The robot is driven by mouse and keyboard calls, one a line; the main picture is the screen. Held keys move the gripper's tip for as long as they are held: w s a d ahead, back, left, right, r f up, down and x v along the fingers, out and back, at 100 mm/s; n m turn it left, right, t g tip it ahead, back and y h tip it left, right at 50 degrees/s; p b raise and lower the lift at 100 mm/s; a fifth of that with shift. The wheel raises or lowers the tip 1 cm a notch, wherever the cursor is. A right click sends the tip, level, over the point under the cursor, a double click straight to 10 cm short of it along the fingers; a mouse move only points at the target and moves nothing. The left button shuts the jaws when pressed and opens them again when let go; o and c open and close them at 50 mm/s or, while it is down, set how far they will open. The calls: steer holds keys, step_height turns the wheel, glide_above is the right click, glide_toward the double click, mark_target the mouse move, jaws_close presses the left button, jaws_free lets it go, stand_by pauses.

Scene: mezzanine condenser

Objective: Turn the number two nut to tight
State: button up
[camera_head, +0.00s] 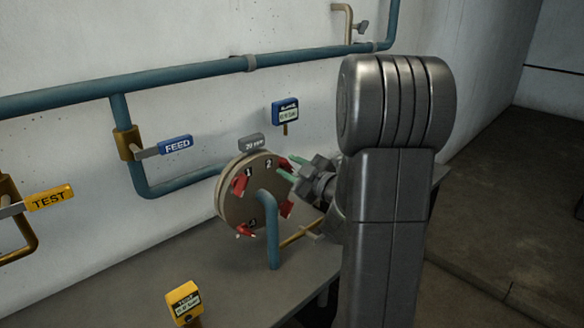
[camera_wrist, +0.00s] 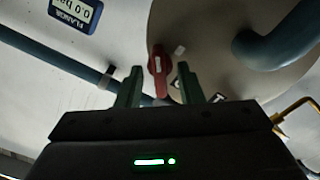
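A round grey cover plate (camera_head: 232,200) on the wall pipework carries several red winged nuts with number marks. The number two nut (camera_head: 285,163) is at the plate's upper right, beside the mark "2", partly hidden by my gripper (camera_head: 289,169). In the wrist view a red nut (camera_wrist: 157,61) stands between the two green fingers of my gripper (camera_wrist: 159,72), with a gap on each side. The gripper is open and holds nothing. The nut's wing points roughly along the fingers in that view. The number tile by it is not readable there.
A blue pipe (camera_head: 271,235) rises in front of the plate. A blue FEED lever (camera_head: 176,145), a yellow TEST lever (camera_head: 50,198), a blue gauge (camera_head: 286,111) and a yellow box (camera_head: 184,301) stand around it. A brass pipe (camera_head: 300,237) runs below my gripper.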

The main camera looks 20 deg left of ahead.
jaws_close()
steer(key=shift+m, duration=0.3)
steer(key=m, duration=0.2)
steer(key=shift+m, duration=0.4)
steer(key=m+p, duration=0.1)
steer(key=m, duration=0.2)
steer(key=shift+m, duration=0.3)
steer(key=m+p, duration=0.2)
steer(key=m, duration=0.4)
steer(key=shift+p, duration=0.3)
steer(key=shift+m, duration=0.3)
